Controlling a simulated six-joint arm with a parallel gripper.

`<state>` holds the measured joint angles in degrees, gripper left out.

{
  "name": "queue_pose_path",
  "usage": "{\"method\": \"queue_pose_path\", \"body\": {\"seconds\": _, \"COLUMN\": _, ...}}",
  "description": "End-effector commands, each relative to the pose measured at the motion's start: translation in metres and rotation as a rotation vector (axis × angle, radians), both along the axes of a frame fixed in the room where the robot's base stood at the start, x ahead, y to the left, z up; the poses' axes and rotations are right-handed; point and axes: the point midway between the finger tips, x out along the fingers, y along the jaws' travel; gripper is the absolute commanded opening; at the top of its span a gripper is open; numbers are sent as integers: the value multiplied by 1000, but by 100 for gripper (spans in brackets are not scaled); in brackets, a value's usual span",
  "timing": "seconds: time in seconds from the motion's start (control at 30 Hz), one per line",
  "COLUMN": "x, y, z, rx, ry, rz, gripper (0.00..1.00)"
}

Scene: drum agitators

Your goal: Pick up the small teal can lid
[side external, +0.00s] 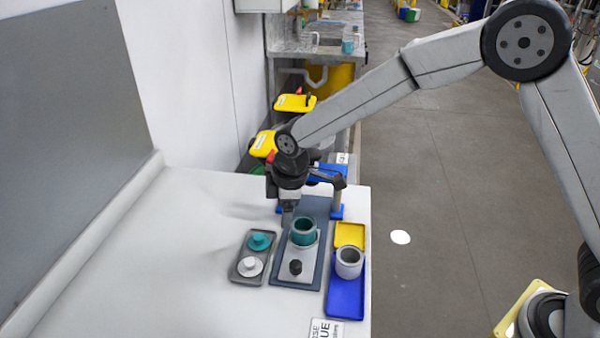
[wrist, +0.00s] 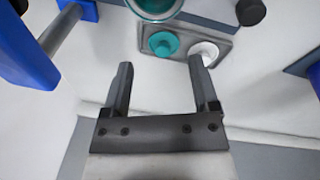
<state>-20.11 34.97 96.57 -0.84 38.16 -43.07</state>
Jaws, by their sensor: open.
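The small teal can lid (side external: 260,242) lies in a grey tray (side external: 238,275) on the white table, beside a white lid (side external: 250,267). In the wrist view the teal lid (wrist: 163,43) shows beyond the fingertips, between their lines, with the white lid (wrist: 205,53) to its right. My gripper (wrist: 158,64) is open and empty. In the side view my gripper (side external: 288,218) is above the table, behind the teal can and to the upper right of the lid. The exact height of the fingers is hard to tell.
A teal can (side external: 304,232) stands on a grey plate with a black knob (side external: 295,267). To its right are a grey can (side external: 349,262), a blue tray (side external: 345,300) and a yellow tray (side external: 350,235). The table's left is clear.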

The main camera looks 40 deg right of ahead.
Motion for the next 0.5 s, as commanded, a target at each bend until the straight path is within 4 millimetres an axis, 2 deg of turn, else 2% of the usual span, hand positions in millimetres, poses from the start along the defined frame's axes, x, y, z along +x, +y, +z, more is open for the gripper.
{"method": "queue_pose_path", "body": {"seconds": 0.03, "x": 5, "y": 12, "z": -4, "rx": -8, "ry": 1, "rz": 51, "gripper": 77}}
{"method": "queue_pose_path", "body": {"seconds": 0.2, "x": 16, "y": 36, "z": -9, "rx": -23, "ry": 1, "rz": 163, "gripper": 77}}
{"method": "queue_pose_path", "body": {"seconds": 0.5, "x": 19, "y": 43, "z": -12, "rx": -29, "ry": 0, "rz": 197, "gripper": 77}}
